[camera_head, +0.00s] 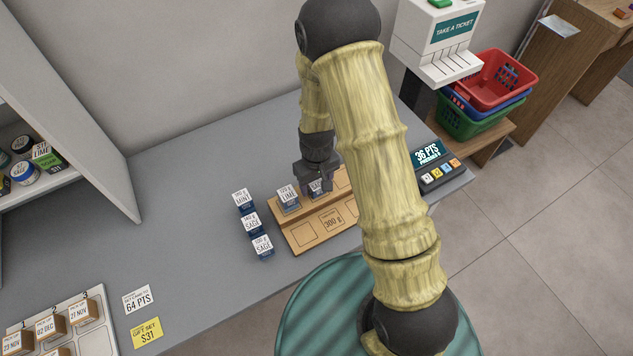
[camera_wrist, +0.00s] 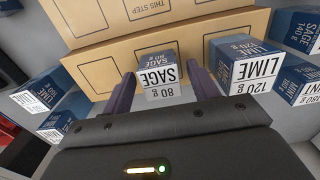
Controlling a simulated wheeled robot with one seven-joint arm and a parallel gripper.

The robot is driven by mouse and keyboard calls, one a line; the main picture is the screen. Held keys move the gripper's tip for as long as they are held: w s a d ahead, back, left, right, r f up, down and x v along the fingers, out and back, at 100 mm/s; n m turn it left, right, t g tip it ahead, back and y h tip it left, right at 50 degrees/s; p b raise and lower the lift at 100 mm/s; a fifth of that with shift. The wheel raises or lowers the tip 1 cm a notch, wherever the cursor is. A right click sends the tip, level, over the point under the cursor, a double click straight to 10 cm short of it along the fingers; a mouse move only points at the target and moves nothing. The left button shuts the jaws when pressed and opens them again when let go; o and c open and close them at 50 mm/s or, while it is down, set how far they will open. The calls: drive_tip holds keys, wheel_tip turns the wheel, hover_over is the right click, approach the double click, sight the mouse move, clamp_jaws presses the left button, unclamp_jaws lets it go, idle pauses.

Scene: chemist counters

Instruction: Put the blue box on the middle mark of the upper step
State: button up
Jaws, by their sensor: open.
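A small blue box with a white top label reading SAGE 80 g (camera_wrist: 160,72) stands on the upper step of the wooden two-step stand (camera_wrist: 107,54), around its middle; the mark beneath is hidden. In the head view the box (camera_head: 318,188) shows just below my gripper (camera_head: 316,180). My gripper is open, its two fingers on either side of the box; I cannot tell whether they touch it. A blue LIME 120 g box (camera_head: 288,198) stands on the same step, left of it in the head view. An empty square mark (camera_wrist: 101,75) shows at the step's other end.
Blue MINT (camera_head: 242,200) and SAGE (camera_head: 251,223) boxes stand in a row left of the stand, with another SAGE box. More blue boxes (camera_wrist: 45,88) are beyond its other end. A points display (camera_head: 429,157) stands at right.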

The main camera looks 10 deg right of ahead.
sight(319, 184)
wheel_tip(319, 184, up, 12)
drive_tip(key=b, duration=0.1)
idle(0.5)
idle(0.4)
drive_tip(key=s+d+r+m+t, duration=0.2)
drive_tip(key=s+d+r+m, duration=0.2)
drive_tip(key=s+d+r, duration=0.3)
drive_tip(key=s+d, duration=0.2)
drive_tip(key=s, duration=0.1)
drive_tip(key=shift+s+m+t, duration=0.2)
drive_tip(key=shift+m+t, duration=0.1)
